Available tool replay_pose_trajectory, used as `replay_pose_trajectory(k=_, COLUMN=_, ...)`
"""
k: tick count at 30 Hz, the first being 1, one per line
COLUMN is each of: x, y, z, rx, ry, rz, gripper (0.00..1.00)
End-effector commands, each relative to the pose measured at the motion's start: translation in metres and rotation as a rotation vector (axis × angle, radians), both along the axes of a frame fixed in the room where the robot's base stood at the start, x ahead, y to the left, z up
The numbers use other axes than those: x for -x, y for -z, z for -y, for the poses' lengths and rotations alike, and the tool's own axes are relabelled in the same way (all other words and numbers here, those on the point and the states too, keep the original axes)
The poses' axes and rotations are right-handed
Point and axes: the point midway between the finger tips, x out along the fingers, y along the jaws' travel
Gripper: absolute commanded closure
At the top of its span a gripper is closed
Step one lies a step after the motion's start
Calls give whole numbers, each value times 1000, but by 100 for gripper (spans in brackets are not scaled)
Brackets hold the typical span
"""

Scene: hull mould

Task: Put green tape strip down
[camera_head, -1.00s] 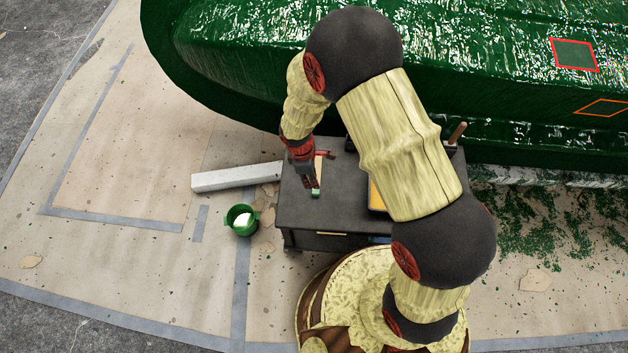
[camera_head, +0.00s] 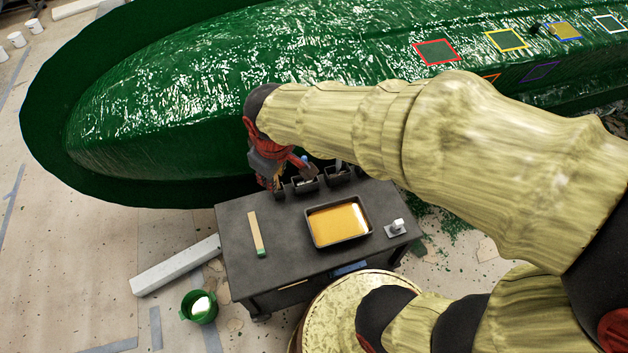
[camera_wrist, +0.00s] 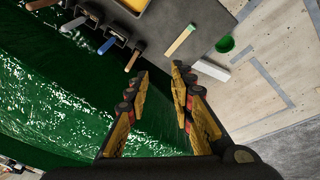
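The green tape strip (camera_head: 257,233), a pale narrow strip with a green end, lies flat on the left part of the dark table (camera_head: 230,235). It also shows in the wrist view (camera_wrist: 180,41), beyond my fingertips. My gripper (camera_wrist: 160,73) is open, with nothing between its fingers. In the head view my gripper (camera_head: 272,175) is by the table's back left edge, next to the green hull, apart from the strip. Its fingertips are hard to make out there.
A tray of yellow liquid (camera_head: 338,222) stands mid-table. Tool holders (camera_head: 305,184) with upright handles line the back edge. The green hull (camera_head: 160,130) rises behind. A green bucket (camera_head: 199,306) and a pale beam (camera_head: 175,266) are at the left. The table around the strip is clear.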

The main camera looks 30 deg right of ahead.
Motion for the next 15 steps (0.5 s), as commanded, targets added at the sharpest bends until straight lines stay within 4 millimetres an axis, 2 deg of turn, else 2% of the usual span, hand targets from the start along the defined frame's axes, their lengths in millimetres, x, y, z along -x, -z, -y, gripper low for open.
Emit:
replay_pose_trajectory(k=1, x=14, y=-21, z=9, rx=-24, ry=62, rz=39, gripper=76)
replay_pose_trajectory(k=6, x=65, y=-65, z=27, rx=-114, ry=261, rz=129, gripper=76)
replay_pose_trajectory(k=10, x=96, y=-82, z=35, rx=-170, ry=369, rz=179, gripper=76)
replay_pose_trajectory(k=15, x=115, y=-90, z=38, rx=-207, ry=436, rz=210, gripper=76)
